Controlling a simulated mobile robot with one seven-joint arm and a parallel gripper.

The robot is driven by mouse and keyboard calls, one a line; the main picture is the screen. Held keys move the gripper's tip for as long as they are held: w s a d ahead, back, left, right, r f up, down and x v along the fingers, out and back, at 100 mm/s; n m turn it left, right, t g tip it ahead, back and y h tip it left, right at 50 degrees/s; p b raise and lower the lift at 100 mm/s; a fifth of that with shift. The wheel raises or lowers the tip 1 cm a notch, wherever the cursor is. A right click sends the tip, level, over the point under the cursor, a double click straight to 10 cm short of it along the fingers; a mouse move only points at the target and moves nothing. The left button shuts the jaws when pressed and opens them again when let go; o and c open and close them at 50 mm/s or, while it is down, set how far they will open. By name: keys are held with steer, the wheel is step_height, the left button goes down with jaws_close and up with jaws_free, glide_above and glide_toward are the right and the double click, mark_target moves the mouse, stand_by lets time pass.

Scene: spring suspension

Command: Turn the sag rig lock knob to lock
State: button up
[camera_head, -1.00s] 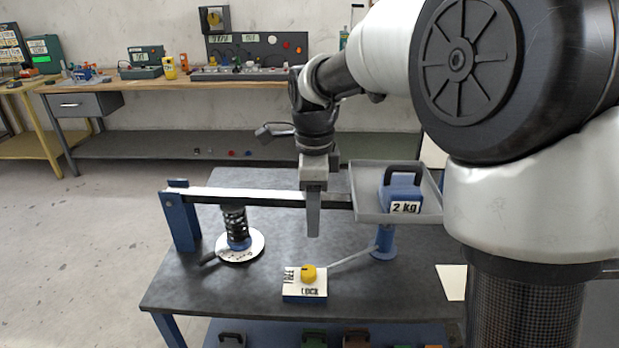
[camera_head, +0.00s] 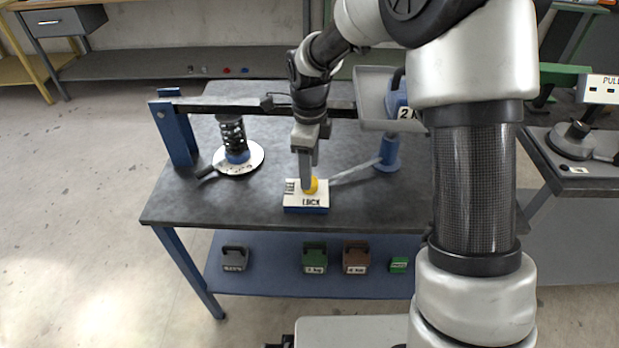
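The yellow lock knob (camera_head: 313,186) sits on top of a small white-and-blue box (camera_head: 306,208) near the front of the dark bench. The box's front label reads LOCK, and another label stands at its left side. My gripper (camera_head: 306,186) points straight down at the knob, with its fingertips at knob height. The fingers cover the knob's left part. I cannot tell whether they touch it or how far apart they are. The sag rig's beam (camera_head: 270,108) runs behind my gripper from a blue post (camera_head: 175,135), above a black spring (camera_head: 232,135) on a white round plate (camera_head: 250,165).
A grey tray (camera_head: 372,95) with a blue weight (camera_head: 400,95) hangs right of my gripper, above a blue stand (camera_head: 388,155). A thin grey bar (camera_head: 355,173) runs from the box toward it. Several weights (camera_head: 315,257) rest on the lower shelf. The bench's left front is clear.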

steer(key=shift+f, duration=1.5)
steer(key=shift+c, duration=0.2)
steer(key=c, duration=1)
